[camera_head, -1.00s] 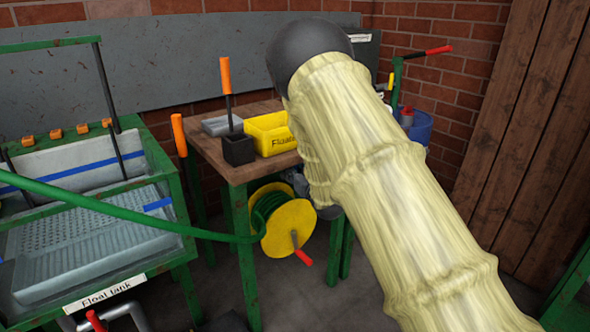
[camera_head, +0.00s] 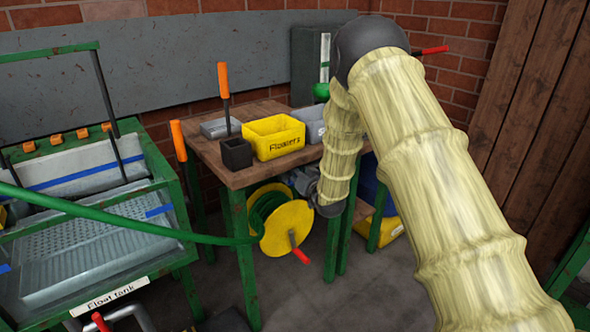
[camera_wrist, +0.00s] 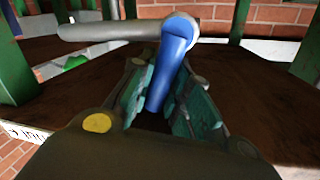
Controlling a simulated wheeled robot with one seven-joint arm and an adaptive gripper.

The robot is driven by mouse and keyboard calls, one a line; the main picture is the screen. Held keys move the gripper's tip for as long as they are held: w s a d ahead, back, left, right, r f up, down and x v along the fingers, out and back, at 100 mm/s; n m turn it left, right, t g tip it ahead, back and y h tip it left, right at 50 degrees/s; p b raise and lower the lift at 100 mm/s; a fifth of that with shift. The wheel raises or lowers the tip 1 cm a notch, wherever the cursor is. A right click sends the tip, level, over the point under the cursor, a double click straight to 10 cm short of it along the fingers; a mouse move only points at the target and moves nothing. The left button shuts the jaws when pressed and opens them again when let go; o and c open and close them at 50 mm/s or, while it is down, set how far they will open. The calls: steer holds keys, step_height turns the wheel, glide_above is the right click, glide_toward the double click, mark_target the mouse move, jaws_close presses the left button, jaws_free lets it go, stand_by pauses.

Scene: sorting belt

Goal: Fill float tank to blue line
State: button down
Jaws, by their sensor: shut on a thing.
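My gripper (camera_wrist: 165,95) shows in the wrist view with its teal pads on both sides of a blue handle (camera_wrist: 176,50). The handle's top end meets a grey bar or pipe (camera_wrist: 105,30). The float tank (camera_head: 115,292) stands at the left in the head view, with its label on the front. A blue line (camera_head: 75,179) runs along its pale back wall, above a perforated floor. I cannot make out a water level. A red handle (camera_head: 99,321) shows below the tank front. My gripper cannot be made out in the head view, where my arm hides part of the table.
A wooden table (camera_head: 237,178) holds a yellow bin (camera_head: 273,149), a black cup (camera_head: 236,154) and grey trays. A green hose (camera_head: 110,218) crosses in front of the tank. Floor in front of the table is clear.

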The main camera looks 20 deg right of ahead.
steer(key=c, duration=1.3)
jaws_free()
steer(key=s, duration=0.4)
steer(key=s+d, duration=0.1)
steer(key=s, duration=0.3)
steer(key=s+d, duration=0.1)
steer(key=s, duration=0.2)
steer(key=shift+s+r, duration=0.3)
steer(key=shift+s, duration=0.1)
